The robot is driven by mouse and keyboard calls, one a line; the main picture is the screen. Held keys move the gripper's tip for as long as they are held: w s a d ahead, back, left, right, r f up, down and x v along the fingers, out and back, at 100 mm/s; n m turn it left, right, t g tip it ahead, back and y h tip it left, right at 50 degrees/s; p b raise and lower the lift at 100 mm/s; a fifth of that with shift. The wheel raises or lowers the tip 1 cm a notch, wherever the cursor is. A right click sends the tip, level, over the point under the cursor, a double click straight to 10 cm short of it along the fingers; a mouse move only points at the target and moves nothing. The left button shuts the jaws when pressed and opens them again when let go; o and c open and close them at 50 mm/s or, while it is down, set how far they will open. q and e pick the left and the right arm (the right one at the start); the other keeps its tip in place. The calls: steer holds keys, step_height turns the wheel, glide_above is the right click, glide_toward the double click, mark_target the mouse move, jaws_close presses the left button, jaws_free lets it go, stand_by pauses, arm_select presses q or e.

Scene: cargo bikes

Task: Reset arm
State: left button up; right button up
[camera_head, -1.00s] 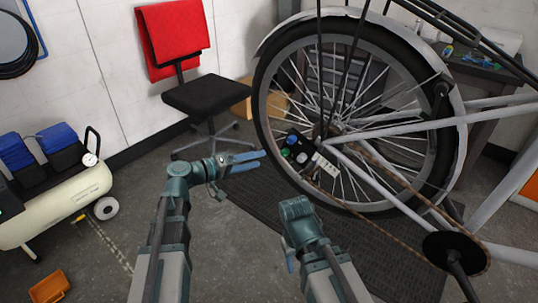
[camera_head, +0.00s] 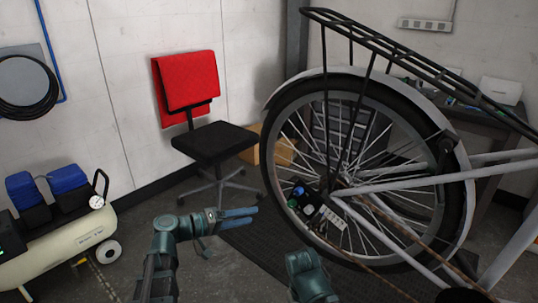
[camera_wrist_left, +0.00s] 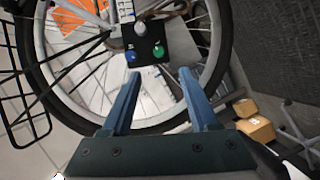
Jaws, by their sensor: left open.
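My left arm reaches in from the lower left of the head view, and its blue-fingered gripper (camera_head: 250,216) points right toward the bike's rear wheel (camera_head: 274,180). In the left wrist view the two fingers of this gripper (camera_wrist_left: 156,80) stand apart with nothing between them. My right arm (camera_head: 310,272) shows at the bottom centre of the head view; its fingers are not clear. A small black box with blue and green round parts (camera_head: 306,202) sits at the wheel near the hub. It also shows beyond the left fingertips in the wrist view (camera_wrist_left: 146,45).
A black office chair (camera_head: 214,142) with a red cloth (camera_head: 187,82) stands behind the left gripper. A cream air compressor (camera_head: 62,246) stands at the left. The bike's rack (camera_head: 400,50) and frame fill the right side. Cardboard boxes (camera_wrist_left: 255,122) lie on the floor.

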arm_select(q)
steer(key=s+d+m+g+y+p, duration=0.4)
steer(key=s+d+g+y+p, duration=0.25)
steer(key=s+d+p, duration=0.55)
steer(key=s+a+r+m+g+y+p, duration=0.1)
steer(key=s+a+r+y+p, duration=0.4)
steer(key=p, duration=0.5)
steer(key=s+g+y, duration=0.1)
steer(key=s+y, duration=0.1)
steer(key=y, duration=0.1)
steer(key=shift+a+r+m, duration=0.15)
steer(key=shift+a+m, duration=0.25)
arm_select(e)
step_height(320, 180, up, 23)
steer(key=shift+r, duration=0.15)
